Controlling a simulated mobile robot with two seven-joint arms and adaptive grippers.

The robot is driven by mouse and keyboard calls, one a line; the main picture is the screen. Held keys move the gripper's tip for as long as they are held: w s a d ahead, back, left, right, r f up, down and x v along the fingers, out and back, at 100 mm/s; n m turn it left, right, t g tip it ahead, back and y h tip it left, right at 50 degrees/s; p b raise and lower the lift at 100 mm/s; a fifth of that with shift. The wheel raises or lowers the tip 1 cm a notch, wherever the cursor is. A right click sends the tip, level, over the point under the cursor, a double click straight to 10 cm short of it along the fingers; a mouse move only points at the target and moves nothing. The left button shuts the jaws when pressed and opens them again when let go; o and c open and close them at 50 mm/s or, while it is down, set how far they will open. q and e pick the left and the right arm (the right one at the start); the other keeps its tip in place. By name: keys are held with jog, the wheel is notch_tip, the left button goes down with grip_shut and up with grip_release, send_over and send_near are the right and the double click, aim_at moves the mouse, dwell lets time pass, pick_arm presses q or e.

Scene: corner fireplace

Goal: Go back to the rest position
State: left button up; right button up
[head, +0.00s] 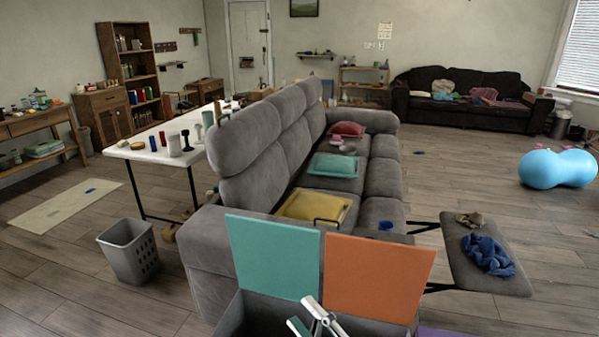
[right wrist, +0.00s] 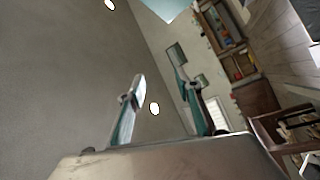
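My right gripper (head: 314,312) shows at the bottom edge of the head view, in front of the grey bin with the teal and orange panels. Only its pale and teal fingers are seen there. In the right wrist view the two fingers of the right gripper (right wrist: 157,72) stand apart with nothing between them. They point up toward the wall and ceiling, clear of any surface. My left gripper is in neither view.
A teal panel (head: 272,256) and an orange panel (head: 378,278) stand close ahead. Behind them is a grey sofa (head: 205,245). A padded bench (head: 460,245) is at right.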

jog(key=s+d+f+m+g+h, duration=0.1)
jog(key=s+d+f+m+h, duration=0.2)
jog(key=s+d+f+m, duration=0.2)
jog(key=s+d+f+m+g+h+p, duration=0.1)
jog(key=s+d+f+m+h, duration=0.3)
jog(key=f, duration=0.7)
jog(key=s+d+f+m+g+h+p, duration=0.1)
jog(key=s+d+f+m+g+h, duration=0.2)
jog(key=s+d+f+m, duration=0.3)
jog(key=shift+s+d+f+m+h, duration=0.1)
jog(key=shift+d+f+m+h, duration=0.4)
jog(key=shift+d+f+m, duration=0.85)
jog(key=shift+s+d+f+n, duration=0.2)
jog(key=shift+d+f+n, duration=0.05)
jog(key=shift+d+f, duration=0.2)
jog(key=shift+c, duration=0.9)
jog(key=shift+s, duration=0.1)
